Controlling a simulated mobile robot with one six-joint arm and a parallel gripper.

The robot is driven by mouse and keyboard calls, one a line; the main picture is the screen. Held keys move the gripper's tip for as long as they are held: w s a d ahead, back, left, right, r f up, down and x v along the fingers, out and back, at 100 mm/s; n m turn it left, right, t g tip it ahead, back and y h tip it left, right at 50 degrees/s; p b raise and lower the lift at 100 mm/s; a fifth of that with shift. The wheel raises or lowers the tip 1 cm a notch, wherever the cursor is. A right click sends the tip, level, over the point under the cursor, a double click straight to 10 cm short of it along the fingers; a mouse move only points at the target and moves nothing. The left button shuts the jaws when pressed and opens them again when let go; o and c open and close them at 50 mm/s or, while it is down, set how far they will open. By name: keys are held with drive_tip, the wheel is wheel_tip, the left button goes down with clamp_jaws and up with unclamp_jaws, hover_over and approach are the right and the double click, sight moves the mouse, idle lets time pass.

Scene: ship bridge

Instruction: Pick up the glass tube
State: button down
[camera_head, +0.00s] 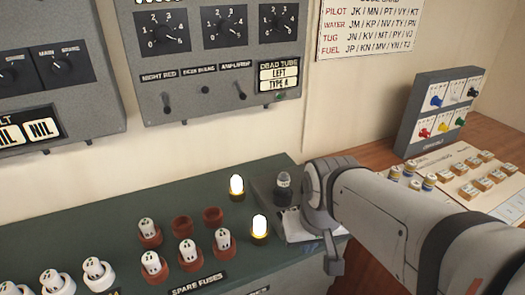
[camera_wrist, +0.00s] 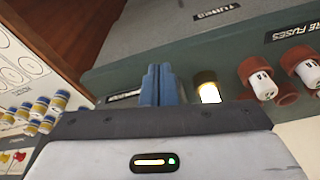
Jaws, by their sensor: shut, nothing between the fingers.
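In the head view, a small dark grey glass tube (camera_head: 284,187) stands upright on a grey plate at the back right of the green console. Two tubes glow with amber bases, one at the back (camera_head: 236,187) and one in front (camera_head: 259,227). A glowing tube also shows in the wrist view (camera_wrist: 208,88), just right of my fingers. My gripper (camera_wrist: 160,72) is shut and empty, its blue-grey fingers together over the console. In the head view my arm hides the fingers. The dark tube cannot be made out in the wrist view.
Grey switch panels (camera_head: 218,50) hang on the wall behind. A grey switch box (camera_head: 437,108) and a sheet with small cylinders (camera_head: 460,178) are on the wooden desk at right.

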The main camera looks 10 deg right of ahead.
sight(285, 178)
drive_tip(key=c, duration=2.1)
unclamp_jaws()
drive_tip(key=shift+w, duration=0.1)
drive_tip(key=o, duration=1.1)
drive_tip(key=shift+n+t, duration=0.4)
drive_tip(key=shift+t, duration=0.5)
drive_tip(key=w+r+p, duration=0.1)
drive_tip(key=w+r, duration=0.1)
drive_tip(key=w, duration=0.3)
drive_tip(key=w+r+p, duration=0.1)
drive_tip(key=w+r, duration=0.1)
drive_tip(key=w, duration=0.4)
drive_tip(key=w+r+p, duration=0.1)
drive_tip(key=w+r, duration=0.1)
drive_tip(key=w, duration=0.3)
drive_tip(key=shift+w+a+r, duration=0.25)
drive_tip(key=shift+w+a, duration=0.05)
drive_tip(key=shift+c, duration=0.2)
drive_tip(key=shift+o, duration=0.2)
drive_tip(key=shift+w+f, duration=0.3)
drive_tip(key=shift+s+p+x, duration=0.2)
drive_tip(key=shift+p+x, duration=0.15)
drive_tip(key=shift+x, duration=3.1)
